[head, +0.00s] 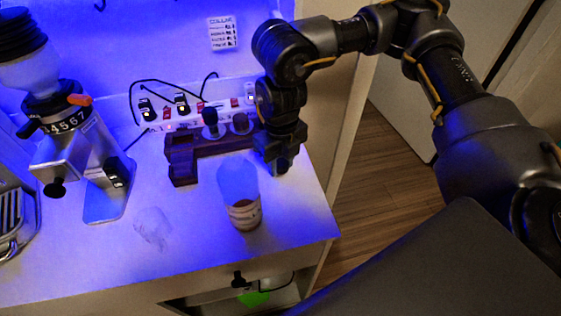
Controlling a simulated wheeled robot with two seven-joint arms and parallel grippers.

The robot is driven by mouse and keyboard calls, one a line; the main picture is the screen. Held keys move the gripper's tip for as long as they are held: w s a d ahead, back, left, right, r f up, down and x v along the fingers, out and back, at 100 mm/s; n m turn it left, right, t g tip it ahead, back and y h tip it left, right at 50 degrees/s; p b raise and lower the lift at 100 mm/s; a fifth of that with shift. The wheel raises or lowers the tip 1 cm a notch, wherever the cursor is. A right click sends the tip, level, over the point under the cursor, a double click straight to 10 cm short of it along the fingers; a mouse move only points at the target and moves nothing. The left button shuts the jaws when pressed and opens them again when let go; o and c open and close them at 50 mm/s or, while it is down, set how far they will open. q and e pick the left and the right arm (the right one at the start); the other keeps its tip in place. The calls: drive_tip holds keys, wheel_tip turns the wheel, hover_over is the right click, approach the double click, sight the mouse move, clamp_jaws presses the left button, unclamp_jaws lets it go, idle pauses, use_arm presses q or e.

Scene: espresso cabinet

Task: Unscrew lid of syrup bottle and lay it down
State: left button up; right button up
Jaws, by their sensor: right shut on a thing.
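A translucent, upright bottle-like container (240,190) with a pale label and brownish contents near its base stands towards the right of the counter; I take it for the syrup bottle. No lid can be made out on its top. My right gripper (280,163) points down behind and to the right of it, apart from it, low by the right end of the wooden stand. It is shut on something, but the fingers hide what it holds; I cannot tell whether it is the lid. My left gripper is not in view.
A wooden stand (182,160) with dark-handled tools is close to my right gripper. A grinder (85,150) stands at the left. A power strip (165,124) with cables runs along the wall. A faint clear item (153,226) lies on the counter (180,255). The counter's front right is clear.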

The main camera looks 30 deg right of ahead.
sight(281, 163)
drive_tip(key=o, duration=1.1)
drive_tip(key=shift+f, duration=0.1)
drive_tip(key=shift+c, duration=0.2)
wheel_tip(281, 163, up, 12)
drive_tip(key=shift+r+b, duration=0.2)
drive_tip(key=shift+b, duration=0.2)
